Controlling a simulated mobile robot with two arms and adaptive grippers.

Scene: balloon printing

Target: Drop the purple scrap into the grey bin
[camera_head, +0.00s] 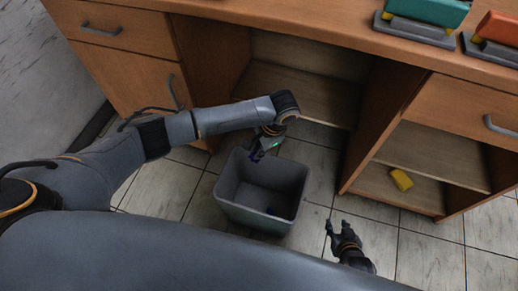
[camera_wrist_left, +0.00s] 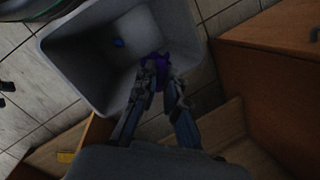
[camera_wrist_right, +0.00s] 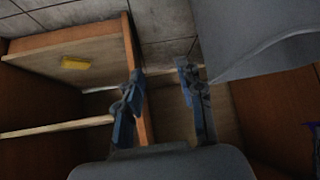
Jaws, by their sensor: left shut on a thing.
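The grey bin (camera_head: 300,187) stands on the floor in front of the desk, its open top facing up. It also shows in the left wrist view (camera_wrist_left: 88,75) and the right wrist view (camera_wrist_right: 255,40). My left gripper (camera_head: 265,147) is shut on the purple scrap (camera_wrist_left: 157,62). The scrap hangs at the bin's desk-side rim, seen against the bin's opening in the left wrist view; its exact height is hard to tell. A small blue piece (camera_wrist_left: 118,42) lies inside the bin. My right gripper (camera_wrist_right: 158,85) is open and empty, to the right of the bin.
The wooden desk (camera_head: 215,35) rises just behind the bin, with an open knee space and shelves. A yellow block (camera_head: 401,180) lies on a low shelf at right. A teal stamp (camera_head: 425,12) and an orange stamp (camera_head: 497,30) stand on the desktop. Tiled floor around the bin is clear.

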